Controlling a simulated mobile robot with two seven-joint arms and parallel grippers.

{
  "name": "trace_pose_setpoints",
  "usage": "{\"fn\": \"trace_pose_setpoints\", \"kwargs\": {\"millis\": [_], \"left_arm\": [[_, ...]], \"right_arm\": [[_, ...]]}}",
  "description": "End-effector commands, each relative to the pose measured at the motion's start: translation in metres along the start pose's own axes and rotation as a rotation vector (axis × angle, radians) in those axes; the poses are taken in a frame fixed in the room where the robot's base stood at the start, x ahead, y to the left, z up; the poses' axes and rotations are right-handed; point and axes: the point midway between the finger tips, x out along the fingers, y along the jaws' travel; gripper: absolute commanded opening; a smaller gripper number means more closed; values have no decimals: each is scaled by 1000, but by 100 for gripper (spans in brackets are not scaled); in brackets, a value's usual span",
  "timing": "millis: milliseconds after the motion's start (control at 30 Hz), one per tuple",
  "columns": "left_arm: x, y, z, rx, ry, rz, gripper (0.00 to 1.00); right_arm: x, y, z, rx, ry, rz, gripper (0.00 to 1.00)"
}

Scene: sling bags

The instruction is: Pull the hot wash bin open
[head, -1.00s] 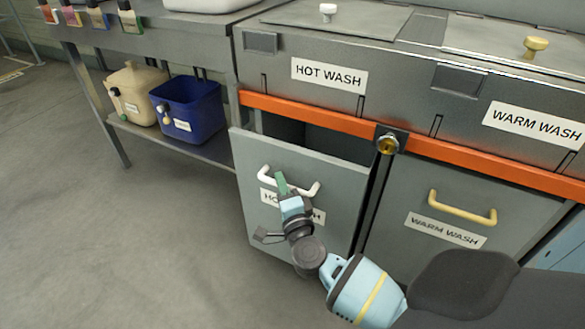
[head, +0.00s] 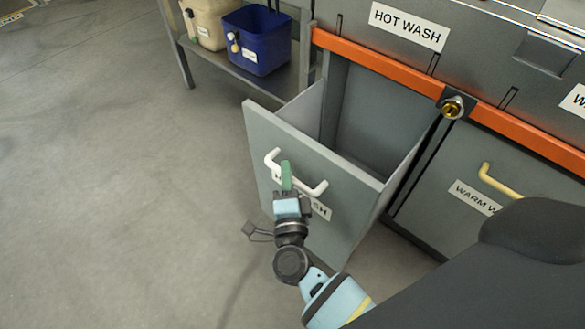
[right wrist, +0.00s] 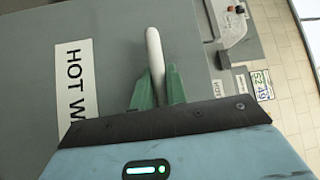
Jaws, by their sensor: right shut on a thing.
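The hot wash bin (head: 262,140) is a grey tilt-out front with a white bar handle (head: 318,190), and it stands tilted well out from the cabinet, its hollow inside showing. My right gripper (head: 286,178) is shut on the white handle, its green fingers around the bar. In the right wrist view, the green fingers (right wrist: 156,90) sit on either side of the white handle (right wrist: 153,45), with the bin's label (right wrist: 75,75) to the left. My arm partly covers that label in the head view. My left gripper is out of view.
An orange rail (head: 400,75) with a brass lock (head: 453,107) runs above the bins. The closed warm wash bin (head: 445,190) is to the right. A shelf (head: 228,66) holds a blue tub (head: 257,42) and a beige tub (head: 207,22). The floor (head: 110,180) at left is clear.

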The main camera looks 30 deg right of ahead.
Motion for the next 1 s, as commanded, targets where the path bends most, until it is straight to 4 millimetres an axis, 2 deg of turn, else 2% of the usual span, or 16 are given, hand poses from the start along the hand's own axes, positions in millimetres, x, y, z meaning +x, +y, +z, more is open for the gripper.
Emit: {"fn": "trace_pose_setpoints", "kwargs": {"millis": [233, 267, 400, 767, 1000], "left_arm": [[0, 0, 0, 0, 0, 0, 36], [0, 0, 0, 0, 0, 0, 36], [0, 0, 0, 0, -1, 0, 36], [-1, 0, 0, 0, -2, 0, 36], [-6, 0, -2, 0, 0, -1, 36]], "right_arm": [[0, 0, 0, -1, 0, 1, 0], [0, 0, 0, -1, 0, 1, 17], [0, 0, 0, -1, 0, 1, 35], [-4, 0, 0, 0, 0, 2, 36], [-38, 0, 0, -1, 0, 3, 36]]}}
